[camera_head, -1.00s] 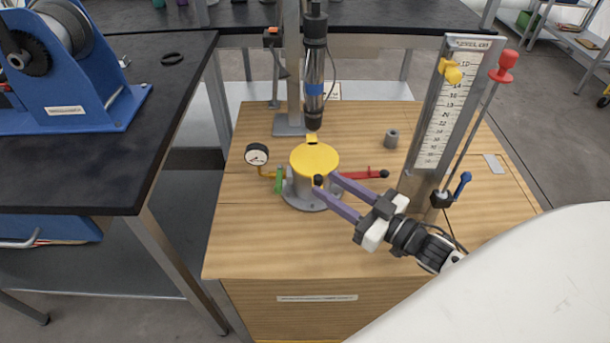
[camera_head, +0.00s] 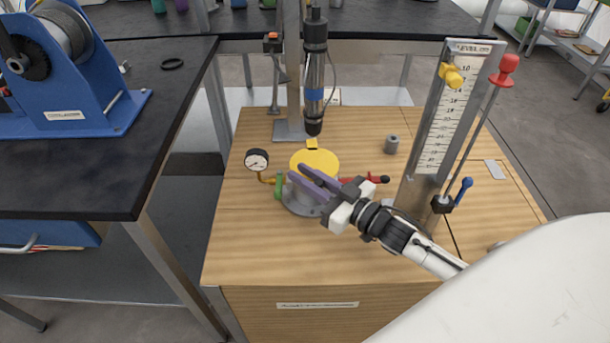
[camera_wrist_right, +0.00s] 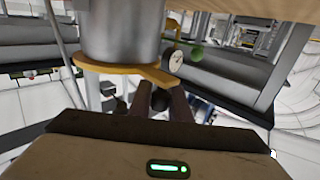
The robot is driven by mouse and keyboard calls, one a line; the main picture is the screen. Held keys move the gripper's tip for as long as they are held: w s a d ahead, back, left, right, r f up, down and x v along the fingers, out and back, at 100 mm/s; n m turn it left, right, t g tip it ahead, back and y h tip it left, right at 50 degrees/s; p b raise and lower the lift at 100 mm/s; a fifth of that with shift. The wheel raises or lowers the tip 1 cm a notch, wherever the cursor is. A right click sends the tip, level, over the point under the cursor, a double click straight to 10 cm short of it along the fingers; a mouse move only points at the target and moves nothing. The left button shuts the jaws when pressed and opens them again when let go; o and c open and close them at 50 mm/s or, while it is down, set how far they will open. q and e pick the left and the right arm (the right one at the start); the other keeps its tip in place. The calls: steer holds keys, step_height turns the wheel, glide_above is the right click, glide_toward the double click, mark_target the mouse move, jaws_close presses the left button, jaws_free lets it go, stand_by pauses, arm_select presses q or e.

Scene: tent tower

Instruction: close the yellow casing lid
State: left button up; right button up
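In the right wrist view the lid (camera_wrist_right: 118,69) shows as a yellow plate against the grey cylinder (camera_wrist_right: 122,30), with a tab toward my fingers. My right gripper (camera_head: 297,172) is at the lid's front edge, its purple fingers close together. In the wrist view, a dark round knob (camera_wrist_right: 160,98) by the tab shows between the fingers, and they look shut on it. The fingers hide the knob in the head view. My left gripper is out of view.
A pressure gauge (camera_head: 256,160) on a brass pipe, a green handle (camera_head: 278,186) and a red lever (camera_head: 362,179) surround the casing. A black cylindrical tool (camera_head: 314,70) hangs behind it. A scale column (camera_head: 440,120) stands right. The wooden top's front is clear.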

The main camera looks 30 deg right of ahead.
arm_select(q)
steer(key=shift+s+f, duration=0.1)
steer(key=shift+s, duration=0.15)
arm_select(e)
jaws_close()
arm_select(q)
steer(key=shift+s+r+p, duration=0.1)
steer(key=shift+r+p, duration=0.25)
steer(key=shift+p, duration=0.15)
arm_select(e)
steer(key=shift+w+a+m+h, duration=0.3)
steer(key=shift+a+m+h, duration=0.1)
steer(key=shift+m+h, duration=0.15)
steer(key=shift+o, duration=1.5)
jaws_free()
steer(key=o, duration=0.4)
steer(key=shift+w, duration=0.1)
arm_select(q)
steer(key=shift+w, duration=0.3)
arm_select(e)
steer(key=shift+o, duration=0.2)
